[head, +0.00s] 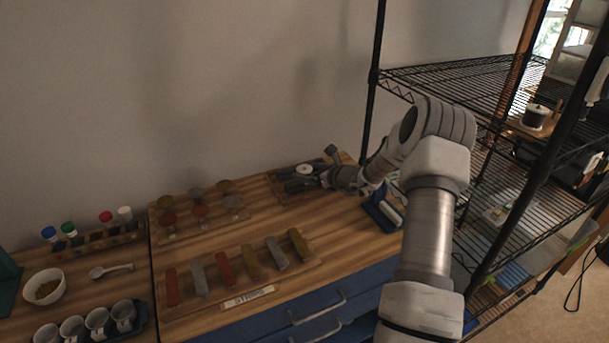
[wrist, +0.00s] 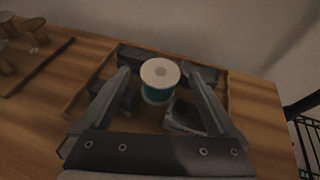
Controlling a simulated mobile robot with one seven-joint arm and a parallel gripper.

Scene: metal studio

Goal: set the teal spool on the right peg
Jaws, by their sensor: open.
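The teal spool (wrist: 158,93), with a pale round top flange, stands upright in the wrist view between the spread fingers of my gripper (wrist: 158,82). The fingers are open, with a gap on each side of the spool, and do not appear to touch it. In the head view my gripper (head: 324,178) is over the tray at the back right of the counter, and only the spool's white top (head: 304,170) shows there. I cannot make out the right peg in either view.
The spool stands in a shallow wooden tray (wrist: 75,103) among dark grey blocks. To its left are boards with knobs and coloured bars (head: 225,262). A black wire shelf (head: 455,80) stands close on the right. Cups and a bowl (head: 44,287) are at the far left.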

